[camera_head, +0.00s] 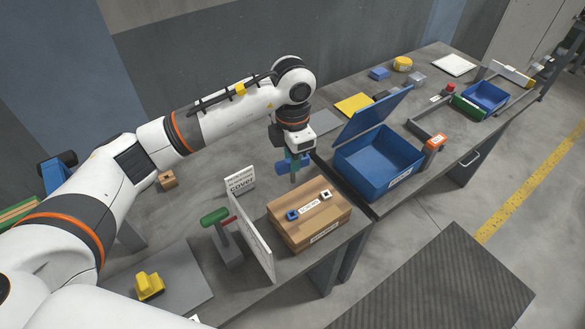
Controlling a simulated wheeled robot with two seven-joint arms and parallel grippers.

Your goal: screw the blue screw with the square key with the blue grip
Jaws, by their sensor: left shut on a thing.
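My left gripper (294,157) hangs down just behind a brown wooden box, seen from above. It is shut on the square key with the blue grip (283,168), whose blue part shows beside and below the fingers. The fingers partly hide the key, and its tip is hard to make out. The blue screw (292,215) sits on the left part of the box top (332,209), in front of and below the gripper, apart from the key. A white screw-like piece (326,195) sits to its right. My right gripper is not in view.
A white sign reading "cover" (241,184) and an upright white panel (258,244) stand left of the box. A green-handled tool (214,217) stands beside the panel. An open blue bin (371,174) is to the right. A yellow piece (149,285) lies front left.

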